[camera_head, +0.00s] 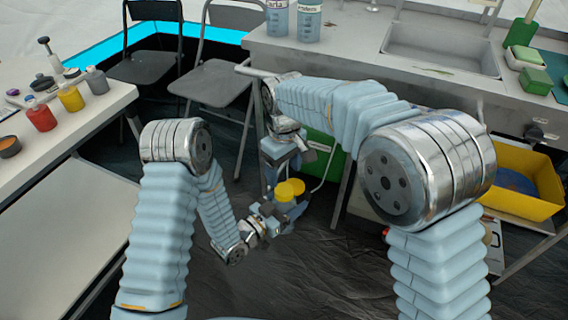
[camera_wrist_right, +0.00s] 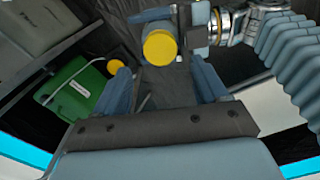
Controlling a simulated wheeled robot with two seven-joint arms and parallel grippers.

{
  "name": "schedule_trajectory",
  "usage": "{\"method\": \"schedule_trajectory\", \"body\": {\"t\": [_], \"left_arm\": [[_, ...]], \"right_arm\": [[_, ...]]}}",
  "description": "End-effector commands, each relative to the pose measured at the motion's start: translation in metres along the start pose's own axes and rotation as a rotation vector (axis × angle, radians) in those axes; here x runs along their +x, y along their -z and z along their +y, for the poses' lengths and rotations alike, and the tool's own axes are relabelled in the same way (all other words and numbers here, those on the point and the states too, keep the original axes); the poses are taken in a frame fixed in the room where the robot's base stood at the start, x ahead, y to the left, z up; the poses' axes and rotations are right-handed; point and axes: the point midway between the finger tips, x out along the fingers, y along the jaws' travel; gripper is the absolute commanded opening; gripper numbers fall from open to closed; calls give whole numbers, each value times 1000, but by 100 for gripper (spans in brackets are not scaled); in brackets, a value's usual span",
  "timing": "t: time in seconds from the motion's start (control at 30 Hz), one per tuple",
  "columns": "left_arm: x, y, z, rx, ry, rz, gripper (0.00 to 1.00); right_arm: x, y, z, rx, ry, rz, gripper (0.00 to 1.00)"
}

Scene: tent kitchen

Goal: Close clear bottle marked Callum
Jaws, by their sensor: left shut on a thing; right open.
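A bottle with a yellow top (camera_head: 284,192) is held above the floor in the middle of the head view. Its body is mostly hidden and no name on it can be read. My left gripper (camera_head: 277,216) is shut on it from the side. A second, smaller yellow round piece (camera_head: 298,186) shows beside the top; I cannot tell whether it is joined to the bottle. My right gripper (camera_head: 285,165) is open and points down just above the bottle. In the right wrist view, the yellow top (camera_wrist_right: 160,47) appears between and beyond the open fingers (camera_wrist_right: 161,72).
A green bin (camera_wrist_right: 78,90) stands on the floor nearby. The left table (camera_head: 60,125) holds several small bottles. The counter (camera_head: 350,55) carries two labelled bottles (camera_head: 308,22) and a sink. Folding chairs (camera_head: 212,82) stand behind; a yellow tub (camera_head: 520,200) is at right.

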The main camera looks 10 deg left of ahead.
Motion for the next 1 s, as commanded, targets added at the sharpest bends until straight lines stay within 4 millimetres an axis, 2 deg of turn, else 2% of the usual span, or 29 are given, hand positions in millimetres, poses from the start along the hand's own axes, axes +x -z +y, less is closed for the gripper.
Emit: {"method": "schedule_trajectory", "body": {"t": [0.2,0.4,0.8,0.87,1.0], "left_arm": [[0,0,0,0,0,1,0],[0,0,0,0,0,1,0],[0,0,0,0,0,1,0],[0,0,0,0,0,1,0],[0,0,0,0,0,1,0]], "right_arm": [[35,-1,-1,0,1,-4,72],[58,0,0,2,1,-2,72],[66,0,0,1,0,0,72],[66,0,0,1,0,0,64],[65,0,0,1,0,0,43]]}}
